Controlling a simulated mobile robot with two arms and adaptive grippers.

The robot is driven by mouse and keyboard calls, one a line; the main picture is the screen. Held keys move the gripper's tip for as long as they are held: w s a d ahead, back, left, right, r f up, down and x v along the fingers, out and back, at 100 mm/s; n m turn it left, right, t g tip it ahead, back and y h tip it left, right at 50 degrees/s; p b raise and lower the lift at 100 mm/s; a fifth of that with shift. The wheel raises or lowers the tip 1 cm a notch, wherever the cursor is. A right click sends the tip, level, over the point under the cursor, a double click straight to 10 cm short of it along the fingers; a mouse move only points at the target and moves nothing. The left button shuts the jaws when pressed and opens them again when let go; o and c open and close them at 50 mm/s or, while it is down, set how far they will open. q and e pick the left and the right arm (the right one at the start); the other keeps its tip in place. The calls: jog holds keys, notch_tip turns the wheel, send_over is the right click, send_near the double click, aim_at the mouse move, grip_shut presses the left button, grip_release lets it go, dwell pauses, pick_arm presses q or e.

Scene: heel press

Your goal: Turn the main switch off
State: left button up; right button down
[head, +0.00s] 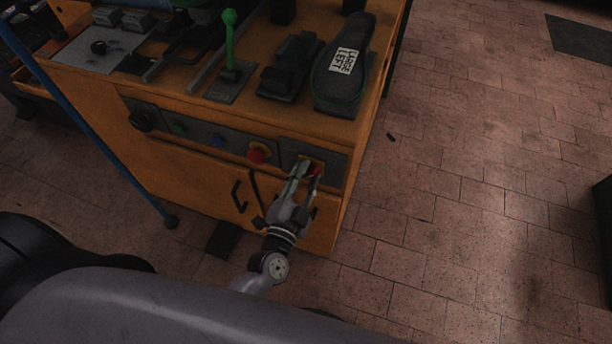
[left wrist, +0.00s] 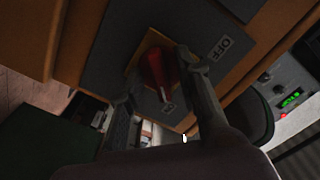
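The main switch is a red rotary knob on a yellow plate at the right end of the orange machine's front panel. In the head view the red knob (head: 314,169) is partly covered by my left gripper (head: 306,166). In the left wrist view the knob (left wrist: 155,68) lies between the two spread fingers of my left gripper (left wrist: 155,78), closer to the right finger. Contact cannot be told. Its handle points away from the OFF label (left wrist: 222,47), toward another label (left wrist: 169,107) that is partly hidden. My right gripper is not in view.
A red push button (head: 259,153) on a yellow base sits left of the switch. A black door handle (head: 238,197) is below. A green lever (head: 230,40) and a black shoe-sole form (head: 343,65) stand on top.

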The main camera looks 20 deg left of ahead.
pick_arm(q)
jog(key=shift+c, duration=0.2)
jog(key=c, duration=0.7)
